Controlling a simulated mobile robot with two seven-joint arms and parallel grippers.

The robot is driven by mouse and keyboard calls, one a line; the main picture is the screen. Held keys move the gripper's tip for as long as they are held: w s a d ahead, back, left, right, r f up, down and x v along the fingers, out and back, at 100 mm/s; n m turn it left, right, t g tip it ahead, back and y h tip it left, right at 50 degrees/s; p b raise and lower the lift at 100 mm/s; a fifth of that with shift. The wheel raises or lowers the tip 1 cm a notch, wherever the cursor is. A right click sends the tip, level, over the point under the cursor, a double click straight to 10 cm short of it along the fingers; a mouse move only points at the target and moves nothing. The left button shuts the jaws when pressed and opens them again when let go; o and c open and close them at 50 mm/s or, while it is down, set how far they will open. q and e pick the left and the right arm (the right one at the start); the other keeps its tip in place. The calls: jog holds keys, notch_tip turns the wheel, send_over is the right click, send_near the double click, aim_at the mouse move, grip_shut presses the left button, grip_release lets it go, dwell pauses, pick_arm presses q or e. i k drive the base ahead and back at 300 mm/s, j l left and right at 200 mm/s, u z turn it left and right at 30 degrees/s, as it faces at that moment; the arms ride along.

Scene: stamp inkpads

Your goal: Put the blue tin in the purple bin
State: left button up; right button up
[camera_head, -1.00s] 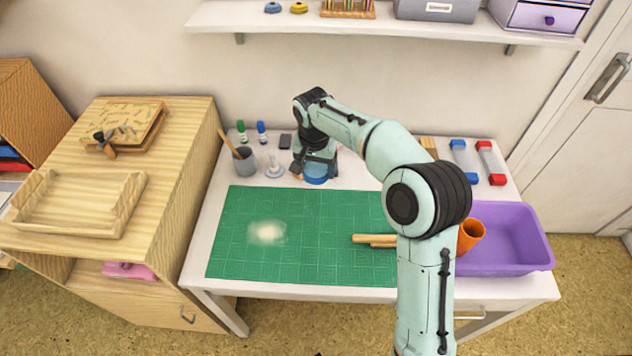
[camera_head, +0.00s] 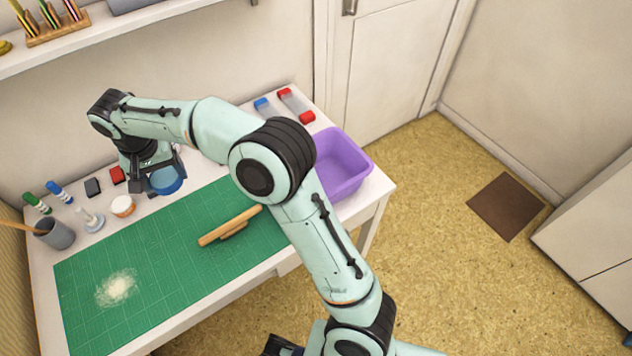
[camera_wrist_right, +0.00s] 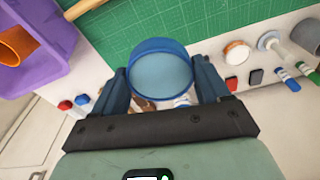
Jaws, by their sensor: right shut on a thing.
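The blue tin (camera_head: 165,181) is round, with a blue rim and a paler blue face. My right gripper (camera_head: 161,168) is shut on it, near the back edge of the green mat. In the right wrist view the tin (camera_wrist_right: 160,72) sits between the two dark blue fingers. The tin looks raised off the table, though its exact height is hard to tell. The purple bin (camera_head: 345,165) stands at the table's right end, partly behind my right arm. The bin (camera_wrist_right: 45,75) also shows at the left of the wrist view. My left gripper is not in view.
An orange cup (camera_wrist_right: 15,46) is at the bin. A white jar (camera_head: 122,206), red pad (camera_head: 117,175), stamp (camera_head: 93,220) and grey cup (camera_head: 55,234) stand left of the tin. Red-ended (camera_head: 296,104) and blue-ended containers lie behind.

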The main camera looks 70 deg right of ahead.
aim_at(330, 179)
jog(key=k+l, duration=0.25)
jog(key=k+l+z, duration=0.1)
jog(key=l, duration=0.35)
jog(key=k+l, duration=0.35)
jog(key=k+l+z, duration=0.1)
jog(key=l, duration=0.3)
jog(key=k, duration=0.1)
